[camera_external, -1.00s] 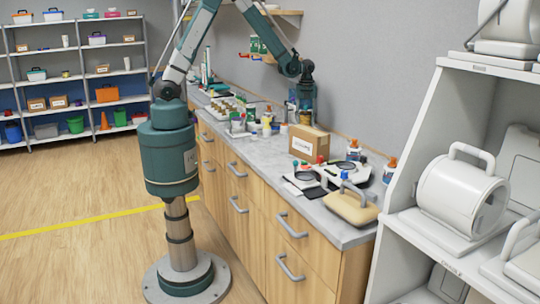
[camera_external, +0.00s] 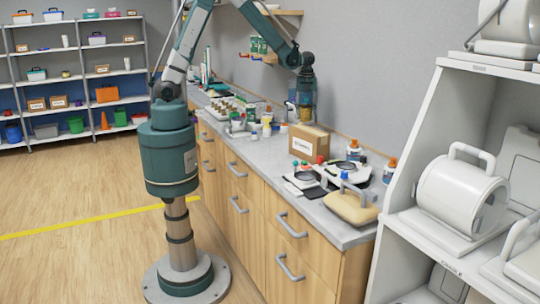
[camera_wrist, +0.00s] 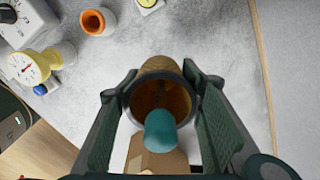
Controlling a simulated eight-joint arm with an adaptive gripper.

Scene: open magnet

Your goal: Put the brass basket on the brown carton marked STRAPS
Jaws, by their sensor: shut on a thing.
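The brass basket (camera_wrist: 162,72) is a round brass-coloured vessel with a dark rim, its open mouth facing the wrist camera. My gripper (camera_external: 306,106) is shut on it, with one finger on each side in the wrist view (camera_wrist: 160,100). A rounded teal piece covers part of the mouth. In the external view the basket (camera_external: 306,115) hangs just above or behind the carton's back edge; I cannot tell which. The brown carton (camera_external: 309,143) stands on the counter with a white label too small to read. In the wrist view the carton (camera_wrist: 150,162) shows partly below the basket.
The grey counter (camera_external: 345,236) holds small bottles, a black-and-white device (camera_external: 307,179) and a tan-based handled item (camera_external: 350,204) in front of the carton. An orange cup (camera_wrist: 97,21) and a yellow gauge (camera_wrist: 28,68) lie left of my gripper. The wall is close behind.

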